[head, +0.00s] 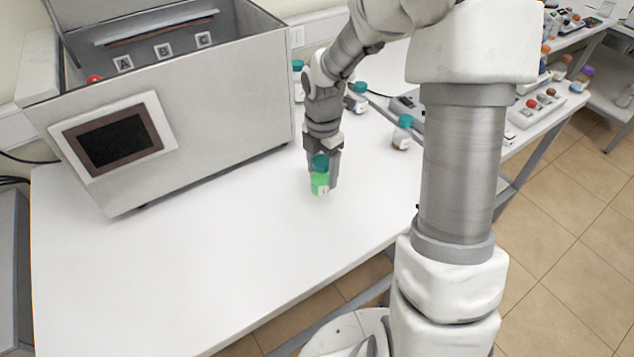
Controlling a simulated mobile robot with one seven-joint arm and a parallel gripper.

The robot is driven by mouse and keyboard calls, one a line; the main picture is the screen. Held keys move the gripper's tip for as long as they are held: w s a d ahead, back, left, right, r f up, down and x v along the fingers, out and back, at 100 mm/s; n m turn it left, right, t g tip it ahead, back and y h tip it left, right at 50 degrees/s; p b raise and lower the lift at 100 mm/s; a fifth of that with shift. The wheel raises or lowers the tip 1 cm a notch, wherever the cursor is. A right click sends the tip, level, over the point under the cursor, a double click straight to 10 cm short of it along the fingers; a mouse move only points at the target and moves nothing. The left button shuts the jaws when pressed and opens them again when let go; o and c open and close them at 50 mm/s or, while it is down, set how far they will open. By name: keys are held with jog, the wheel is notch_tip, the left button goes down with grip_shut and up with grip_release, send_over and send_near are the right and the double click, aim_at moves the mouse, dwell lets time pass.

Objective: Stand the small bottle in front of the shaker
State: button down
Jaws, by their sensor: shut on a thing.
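The small bottle (320,183) has a green body with a pale label and a teal cap. It is upright at the white table's surface, to the right of the shaker. My gripper (323,168) points down and is shut on the bottle around its cap and upper part. I cannot tell whether the bottle's base touches the table. The shaker (215,105) is a large grey box with an open lid, a dark screen on its front and slots marked A, B and C inside.
The white table (200,250) is clear in front of the shaker. Other teal-capped bottles stand behind and right of my gripper, one at the right (402,132). A small grey device (405,105) is at the back. Another bench with coloured-cap bottles is at the far right.

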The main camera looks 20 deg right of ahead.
aim_at(318, 182)
jog(key=shift+w+a+f, duration=0.3)
jog(key=shift+a+f, duration=0.1)
jog(key=shift+f, duration=1.9)
jog(key=shift+f, duration=0.2)
jog(key=shift+c, duration=0.2)
grip_release()
jog(key=shift+r, duration=0.15)
